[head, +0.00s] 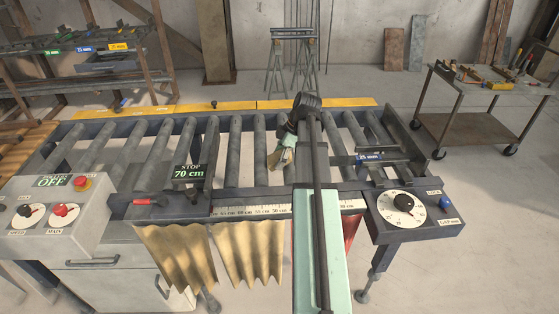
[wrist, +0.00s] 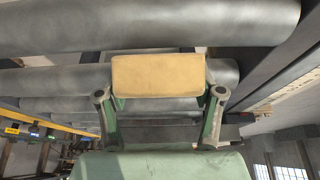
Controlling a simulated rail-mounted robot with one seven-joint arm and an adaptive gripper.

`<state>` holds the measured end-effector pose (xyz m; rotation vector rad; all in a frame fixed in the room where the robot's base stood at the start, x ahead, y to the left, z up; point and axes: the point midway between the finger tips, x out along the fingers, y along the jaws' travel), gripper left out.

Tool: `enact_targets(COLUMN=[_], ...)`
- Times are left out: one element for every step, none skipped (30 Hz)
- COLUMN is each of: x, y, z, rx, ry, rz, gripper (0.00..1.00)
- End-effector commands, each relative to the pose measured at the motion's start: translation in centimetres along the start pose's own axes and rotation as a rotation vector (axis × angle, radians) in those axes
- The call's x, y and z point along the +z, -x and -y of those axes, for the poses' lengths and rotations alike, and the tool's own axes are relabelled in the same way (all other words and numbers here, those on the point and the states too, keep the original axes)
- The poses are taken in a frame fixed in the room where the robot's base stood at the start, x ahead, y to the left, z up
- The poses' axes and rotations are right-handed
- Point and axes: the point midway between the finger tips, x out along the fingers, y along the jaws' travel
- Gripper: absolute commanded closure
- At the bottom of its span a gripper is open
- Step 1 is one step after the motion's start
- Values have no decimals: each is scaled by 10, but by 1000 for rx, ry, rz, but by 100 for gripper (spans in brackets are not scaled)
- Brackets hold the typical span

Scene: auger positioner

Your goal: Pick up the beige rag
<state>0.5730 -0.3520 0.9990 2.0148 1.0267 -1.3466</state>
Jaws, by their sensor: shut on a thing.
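In the wrist view, a beige, block-like folded rag (wrist: 158,76) sits between the two green and grey fingers of my gripper (wrist: 162,98). The fingers are shut on its sides. In the head view, my gripper (head: 285,147) is over the middle of the roller conveyor, partly hidden by my arm. A small part of the beige rag (head: 275,159) shows at its lower left. Rollers lie behind the rag in the wrist view. I cannot tell how far the rag is from them.
The grey rollers (head: 203,150) run between dark side rails. A stop block (head: 190,173) stands left of my gripper and a blue-labelled bracket (head: 370,157) to the right. Tan cloths (head: 247,252) hang at the front. A tool cart (head: 490,95) stands at the right.

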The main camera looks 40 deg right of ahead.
Motion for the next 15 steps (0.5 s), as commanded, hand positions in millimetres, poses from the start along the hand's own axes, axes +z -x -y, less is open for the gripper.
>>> enact_targets(x=[-2, -3, -5, -6, -8, -11, -13, -15, -18, -21, -24, -28, -31, -34, -38], y=[4, 7, 12, 15, 20, 26, 32, 38, 45, 53, 60, 69, 76, 84, 93], z=[-1, -1, -1, -1, -1, -2, -2, -2, -2, -3, -3, -3, -3, -3, -3], rx=[2, 2, 1, 2, 3, 3, 3, 4, 3, 5, 4, 5, 5, 4, 4], ry=[1, 1, 1, 1, 2, 2, 2, 2, 2, 2, 2, 3, 3, 2, 2], rz=[0, 0, 0, 0, 0, 0, 0, 0, 1, 1, 1, 1, 1, 0, 0], gripper=[67, 67, 67, 67, 67, 67, 67, 67, 67, 67, 67, 67, 67, 67, 67])
